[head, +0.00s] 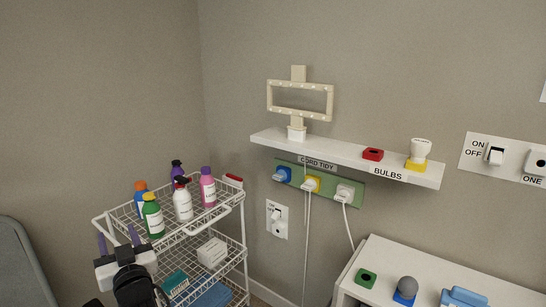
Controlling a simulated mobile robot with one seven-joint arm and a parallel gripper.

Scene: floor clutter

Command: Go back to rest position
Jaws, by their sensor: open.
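My gripper (118,238) is at the lower left of the head view, in front of the left side of a white wire trolley (215,226). Its two purple fingers point up and stand apart, with nothing seen between them. My white and black wrist below it hides part of the trolley's left side. Whether the gripper touches the trolley cannot be told.
Several bottles, one green (152,216), fill the trolley's top basket. A white shelf (340,152) holds a red block (373,154) and a bulb (420,151). A white cabinet (390,258) stands lower right. A grey panel (18,265) is far left.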

